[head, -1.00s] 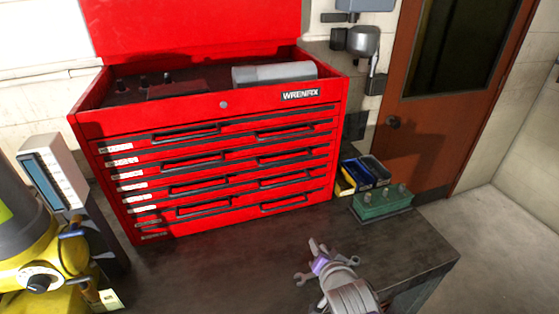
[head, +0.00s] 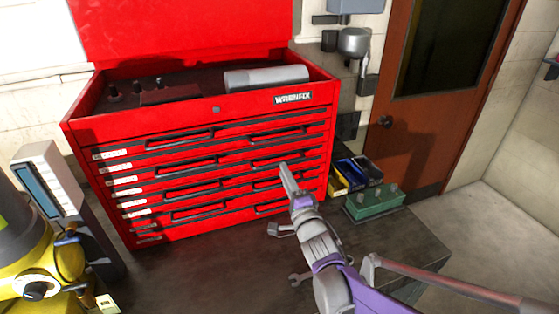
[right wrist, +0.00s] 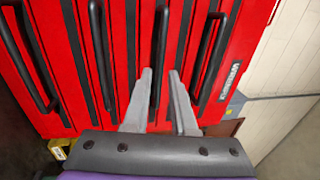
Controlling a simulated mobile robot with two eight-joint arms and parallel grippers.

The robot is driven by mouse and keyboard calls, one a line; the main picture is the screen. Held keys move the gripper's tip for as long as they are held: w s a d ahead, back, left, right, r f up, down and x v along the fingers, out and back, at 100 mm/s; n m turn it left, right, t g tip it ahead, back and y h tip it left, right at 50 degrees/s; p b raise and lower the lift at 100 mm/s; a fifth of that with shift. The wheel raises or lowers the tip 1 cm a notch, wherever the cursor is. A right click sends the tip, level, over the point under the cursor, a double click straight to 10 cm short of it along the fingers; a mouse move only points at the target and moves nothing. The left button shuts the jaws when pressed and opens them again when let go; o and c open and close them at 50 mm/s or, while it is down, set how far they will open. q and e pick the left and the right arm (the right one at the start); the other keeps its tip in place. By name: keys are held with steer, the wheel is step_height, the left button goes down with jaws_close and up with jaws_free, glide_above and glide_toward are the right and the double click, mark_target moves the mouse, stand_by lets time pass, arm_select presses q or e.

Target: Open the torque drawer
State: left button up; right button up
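The red tool chest (head: 205,118) stands on the dark bench with its lid up. All its drawers look shut. White labels (head: 120,180) run down its left edge, too small to read, so I cannot tell which drawer is the torque drawer. My right gripper (head: 288,172) is in front of the right-hand handles. In the right wrist view its two fingers (right wrist: 162,78) are apart, with the second handle from the top (right wrist: 159,45) running between their tips. I cannot tell whether they touch it. My left gripper is not in view.
A green block with pegs (head: 375,202) and small blue and yellow bins (head: 352,172) stand right of the chest. Wrenches (head: 285,229) lie on the bench (head: 215,270) under my right arm. A yellow machine (head: 40,260) is at the left.

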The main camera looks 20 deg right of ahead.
steer(key=p+x, duration=0.1)
steer(key=x, duration=0.4)
steer(key=shift+s, duration=0.15)
jaws_close()
stand_by(1.3)
